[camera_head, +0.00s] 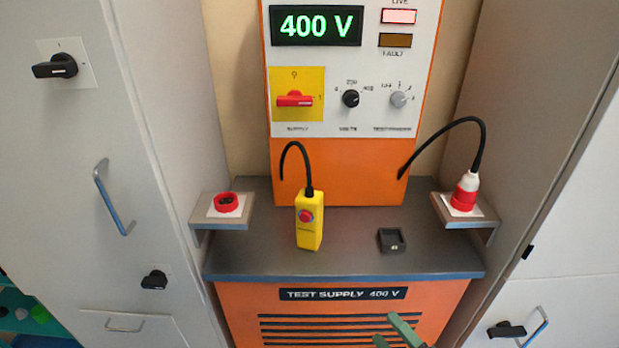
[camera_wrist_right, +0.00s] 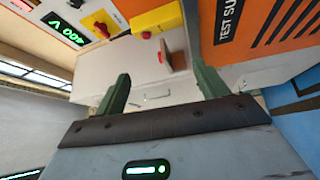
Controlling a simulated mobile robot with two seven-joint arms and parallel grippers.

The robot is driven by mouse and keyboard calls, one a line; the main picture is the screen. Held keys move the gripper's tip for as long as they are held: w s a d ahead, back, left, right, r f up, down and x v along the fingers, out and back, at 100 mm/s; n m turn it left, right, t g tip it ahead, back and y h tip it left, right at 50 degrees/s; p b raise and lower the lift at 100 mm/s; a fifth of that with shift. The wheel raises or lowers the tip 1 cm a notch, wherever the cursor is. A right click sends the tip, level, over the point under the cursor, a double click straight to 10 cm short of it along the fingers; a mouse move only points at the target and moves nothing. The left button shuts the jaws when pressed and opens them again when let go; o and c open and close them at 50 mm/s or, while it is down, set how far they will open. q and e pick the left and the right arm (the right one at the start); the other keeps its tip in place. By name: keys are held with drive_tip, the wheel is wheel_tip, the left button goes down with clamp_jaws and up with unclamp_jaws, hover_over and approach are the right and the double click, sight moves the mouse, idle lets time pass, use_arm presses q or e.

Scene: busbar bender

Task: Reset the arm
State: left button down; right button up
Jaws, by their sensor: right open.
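My right gripper (camera_head: 392,330) shows at the bottom edge of the head view as two green fingertips, in front of the orange lower front of the test supply (camera_head: 235,310). In the right wrist view its two green fingers (camera_wrist_right: 163,85) stand wide apart with nothing between them. The gripper is open and empty, apart from the bench top. My left gripper is in neither view.
On the bench top (camera_head: 350,230) stand a yellow pendant (camera_head: 309,222) with a red button and a small black holder (camera_head: 391,240). A red-white plug (camera_head: 465,190) sits on the right bracket; a red socket (camera_head: 227,202) is on the left one. Grey cabinets flank both sides.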

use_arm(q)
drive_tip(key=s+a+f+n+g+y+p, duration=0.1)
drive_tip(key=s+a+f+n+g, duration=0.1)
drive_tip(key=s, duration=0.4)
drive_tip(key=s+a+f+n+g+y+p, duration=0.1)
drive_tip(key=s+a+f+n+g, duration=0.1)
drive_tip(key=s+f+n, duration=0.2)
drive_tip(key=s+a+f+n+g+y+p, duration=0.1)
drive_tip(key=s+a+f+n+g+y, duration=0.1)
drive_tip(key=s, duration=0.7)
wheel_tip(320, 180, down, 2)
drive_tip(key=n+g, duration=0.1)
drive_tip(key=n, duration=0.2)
use_arm(e)
drive_tip(key=s+d+f+m+g+h, duration=0.2)
drive_tip(key=s+f+m+g+h, duration=0.1)
drive_tip(key=s+f+m, duration=0.4)
drive_tip(key=s+d+f+m+g+h, duration=0.2)
drive_tip(key=s+f+m+g+h, duration=0.2)
drive_tip(key=s+m, duration=1)
drive_tip(key=s+f+h, duration=0.1)
drive_tip(key=s+f, duration=0.2)
drive_tip(key=shift+d, duration=0.4)
drive_tip(key=shift+s, duration=0.1)
